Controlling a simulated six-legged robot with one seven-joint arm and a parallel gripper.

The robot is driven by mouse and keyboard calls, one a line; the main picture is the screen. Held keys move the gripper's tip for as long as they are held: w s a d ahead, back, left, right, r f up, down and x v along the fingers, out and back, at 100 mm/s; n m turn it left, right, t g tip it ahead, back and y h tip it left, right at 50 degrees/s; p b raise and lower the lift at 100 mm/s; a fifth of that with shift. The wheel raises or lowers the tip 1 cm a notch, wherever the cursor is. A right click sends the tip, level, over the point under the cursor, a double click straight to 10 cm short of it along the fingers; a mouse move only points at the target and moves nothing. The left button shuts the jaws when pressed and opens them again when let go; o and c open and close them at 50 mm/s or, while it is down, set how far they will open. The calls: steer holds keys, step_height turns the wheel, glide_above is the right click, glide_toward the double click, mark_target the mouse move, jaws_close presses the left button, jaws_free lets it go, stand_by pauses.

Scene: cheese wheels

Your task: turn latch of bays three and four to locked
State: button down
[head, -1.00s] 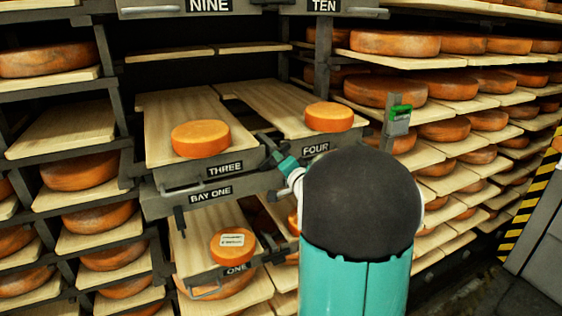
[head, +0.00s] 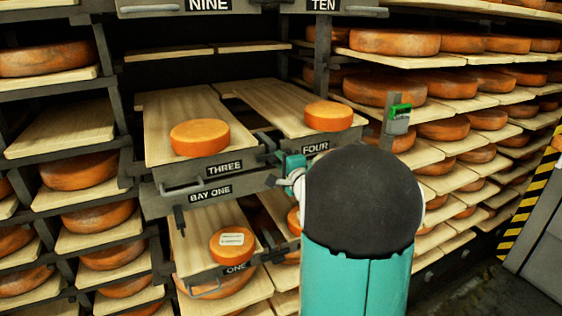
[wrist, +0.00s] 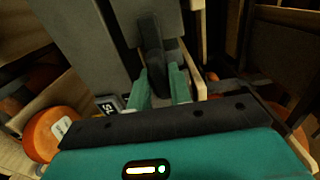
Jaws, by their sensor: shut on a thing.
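The latch handle (wrist: 153,55) is a dark bar between the fingers of my gripper (wrist: 160,84) in the wrist view. My gripper is shut on it. In the head view my teal gripper (head: 288,168) is at the front between bay three (head: 217,168) and bay four (head: 316,148). My own arm and gripper hide most of the latch there, so I cannot tell its exact angle. Bays three and four are pulled out, each with an orange cheese wheel (head: 200,137) (head: 329,116) on its board.
Bay one (head: 237,268) is below, with a labelled cheese (head: 232,244). Bays nine (head: 208,5) and ten (head: 325,5) are overhead. A green-topped device (head: 400,112) is on a post at right. Shelves of cheese flank both sides; an aisle is at lower right.

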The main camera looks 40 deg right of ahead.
stand_by(0.3)
steer(key=c, duration=1.4)
jaws_free()
steer(key=shift+o, duration=0.2)
steer(key=shift+s, duration=0.15)
steer(key=v, duration=1.3)
steer(key=shift+s, duration=0.25)
steer(key=shift+a, duration=0.2)
